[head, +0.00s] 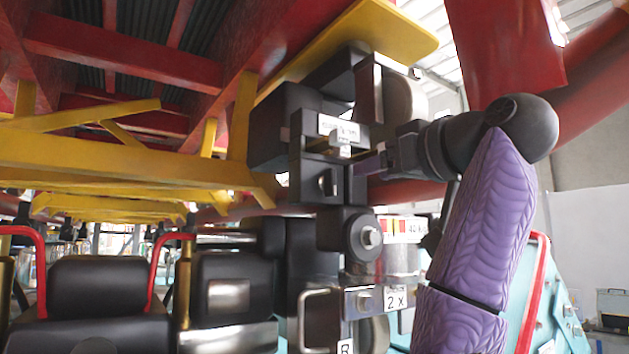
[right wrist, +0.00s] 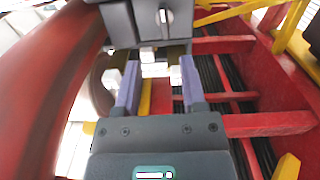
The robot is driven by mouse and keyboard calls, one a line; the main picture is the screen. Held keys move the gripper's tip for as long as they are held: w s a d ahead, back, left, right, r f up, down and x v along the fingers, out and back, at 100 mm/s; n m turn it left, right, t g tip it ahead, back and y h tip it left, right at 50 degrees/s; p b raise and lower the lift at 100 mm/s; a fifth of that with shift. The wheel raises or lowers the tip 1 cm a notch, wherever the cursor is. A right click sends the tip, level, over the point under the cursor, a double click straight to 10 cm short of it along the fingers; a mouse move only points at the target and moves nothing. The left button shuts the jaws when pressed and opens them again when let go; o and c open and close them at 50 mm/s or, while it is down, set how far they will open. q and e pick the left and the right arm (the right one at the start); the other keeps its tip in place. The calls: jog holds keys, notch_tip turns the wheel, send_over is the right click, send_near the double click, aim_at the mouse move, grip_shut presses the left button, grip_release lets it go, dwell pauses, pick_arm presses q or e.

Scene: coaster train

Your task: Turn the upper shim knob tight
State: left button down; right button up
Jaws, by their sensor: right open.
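A small pale metal knob (head: 343,139) sticks out of the dark upright assembly, just under a white label (head: 338,127) whose print is too small to read surely. It looks like the upper shim knob. My right gripper (head: 366,163) comes in from the right, with its purple fingers close to the knob, slightly below and right of it. In the right wrist view the two fingers (right wrist: 160,76) stand apart with nothing clamped between them. A bright pale piece (right wrist: 148,56) shows just beyond the gap, probably the knob; contact cannot be told. My left gripper is not in view.
A dark block with a slotted metal piece (right wrist: 164,16) hangs beyond the fingertips. Below the knob is a round dark hub (head: 362,237) and a "2 X" plate (head: 395,298). Yellow beams (head: 130,165) and red track steel (head: 130,58) crowd the left. Black seats (head: 98,285) stand lower left.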

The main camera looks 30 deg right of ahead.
aim_at(335, 175)
jog(key=shift+y, duration=0.3)
jog(key=w+p, duration=0.1)
jog(key=w, duration=0.1)
jog(key=w+p, duration=0.2)
jog(key=w, duration=0.1)
jog(key=w+a+r+p, duration=0.1)
jog(key=w+p, duration=0.1)
jog(key=w, duration=0.1)
jog(key=shift+w+a, duration=0.1)
jog(key=shift+w, duration=0.1)
jog(key=shift+f, duration=0.1)
grip_shut()
